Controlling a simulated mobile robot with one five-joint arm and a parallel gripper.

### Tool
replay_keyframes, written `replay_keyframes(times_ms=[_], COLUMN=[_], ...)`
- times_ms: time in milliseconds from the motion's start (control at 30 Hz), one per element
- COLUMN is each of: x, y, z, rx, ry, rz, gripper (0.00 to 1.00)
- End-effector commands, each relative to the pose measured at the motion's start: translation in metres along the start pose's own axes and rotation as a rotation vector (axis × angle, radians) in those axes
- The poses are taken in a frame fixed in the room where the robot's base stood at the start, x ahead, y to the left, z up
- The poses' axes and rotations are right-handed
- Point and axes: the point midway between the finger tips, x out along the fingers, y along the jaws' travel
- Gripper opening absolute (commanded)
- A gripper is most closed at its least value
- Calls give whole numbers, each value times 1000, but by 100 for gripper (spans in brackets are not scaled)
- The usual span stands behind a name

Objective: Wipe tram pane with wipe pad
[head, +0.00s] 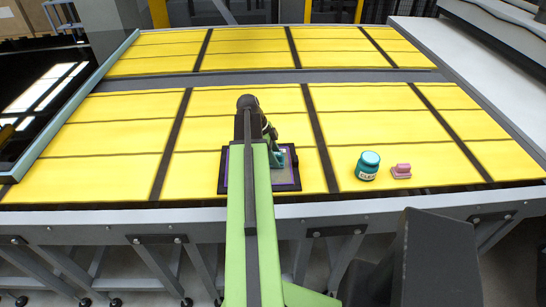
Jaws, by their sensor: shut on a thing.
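A small square pane (289,179) with a dark frame and a purplish edge lies on the yellow table, near its front edge. I take it to be the tram pane. My gripper (272,147) is over this pane, seen from behind, and my arm hides much of the pane's middle. My gripper is shut on a teal piece (277,157), apparently the wipe pad. The piece is low over the right part of the pane; I cannot tell whether it touches the glass.
A teal jar (368,167) with a pale label and a small pink block with a raised grip (401,171) stand right of the pane. The yellow slatted table (120,135) is otherwise mostly clear. A dark reflective panel (40,90) lies at the left.

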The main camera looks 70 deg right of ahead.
Motion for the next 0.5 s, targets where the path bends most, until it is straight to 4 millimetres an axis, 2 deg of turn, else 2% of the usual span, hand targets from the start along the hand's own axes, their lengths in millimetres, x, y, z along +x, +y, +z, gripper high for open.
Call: replay_keyframes(times_ms=[167,500], x=[-9,-47], y=[0,0], z=[-4,-19], rx=[0,0], ry=[0,0], rz=[0,0], gripper=[12,12])
